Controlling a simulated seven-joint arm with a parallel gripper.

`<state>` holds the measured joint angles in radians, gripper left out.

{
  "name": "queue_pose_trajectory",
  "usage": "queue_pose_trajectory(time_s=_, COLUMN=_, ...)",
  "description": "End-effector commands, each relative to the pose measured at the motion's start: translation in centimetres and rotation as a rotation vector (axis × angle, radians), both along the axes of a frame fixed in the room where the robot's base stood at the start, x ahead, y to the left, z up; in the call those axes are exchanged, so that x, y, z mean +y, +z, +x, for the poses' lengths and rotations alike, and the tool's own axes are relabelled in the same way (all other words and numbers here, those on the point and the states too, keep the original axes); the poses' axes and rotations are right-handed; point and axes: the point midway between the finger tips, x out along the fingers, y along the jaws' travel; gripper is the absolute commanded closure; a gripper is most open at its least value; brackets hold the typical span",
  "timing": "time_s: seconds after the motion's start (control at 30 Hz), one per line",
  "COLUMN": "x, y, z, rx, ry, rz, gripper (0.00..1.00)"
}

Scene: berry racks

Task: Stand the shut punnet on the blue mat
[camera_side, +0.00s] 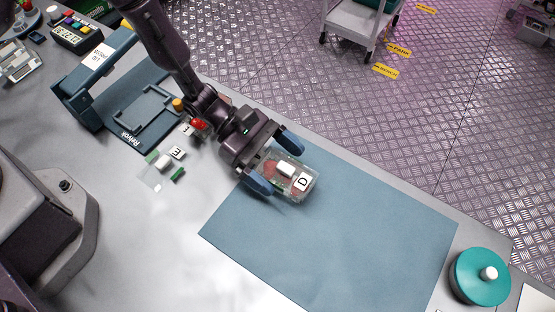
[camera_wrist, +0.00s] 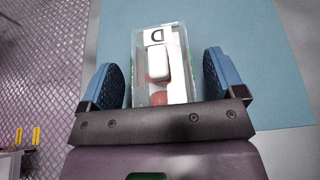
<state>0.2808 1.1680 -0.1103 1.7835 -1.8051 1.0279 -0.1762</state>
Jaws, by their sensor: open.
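The shut punnet (camera_side: 292,180) is a clear box with red fruit inside, a white block on its lid and a label marked D. It is at the upper left part of the blue mat (camera_side: 340,240). In the wrist view the punnet (camera_wrist: 161,60) lies between my two blue fingers, with a gap on each side, over the mat (camera_wrist: 230,40). My gripper (camera_side: 274,163) is open around the punnet's near end, also seen in the wrist view (camera_wrist: 167,85). The fingers partly hide the punnet's sides in the side view.
A blue-grey frame station (camera_side: 75,105) with a base plate stands at the upper left. Small labelled pieces (camera_side: 178,153) marked E and a green piece (camera_side: 178,174) lie on the table left of the mat. A teal round lidded pot (camera_side: 480,278) stands at the lower right. Most of the mat is clear.

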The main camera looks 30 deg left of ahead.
Motion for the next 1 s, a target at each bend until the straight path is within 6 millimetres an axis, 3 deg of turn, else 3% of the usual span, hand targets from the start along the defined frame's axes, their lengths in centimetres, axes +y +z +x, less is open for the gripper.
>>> queue_pose_trajectory(time_s=0.17, x=0.7, y=0.6, z=0.1, rx=-0.002, ry=0.004, rz=0.001, gripper=0.12)
queue_pose_trajectory(time_s=0.5, x=7.2, y=3.3, z=0.2, rx=-0.002, ry=0.006, rz=0.0, gripper=0.12)
queue_pose_trajectory(time_s=0.7, x=10.1, y=4.5, z=0.1, rx=-0.001, ry=0.003, rz=0.0, gripper=0.12)
queue_pose_trajectory(time_s=1.0, x=11.1, y=4.9, z=0.0, rx=0.001, ry=0.0, rz=0.0, gripper=0.12)
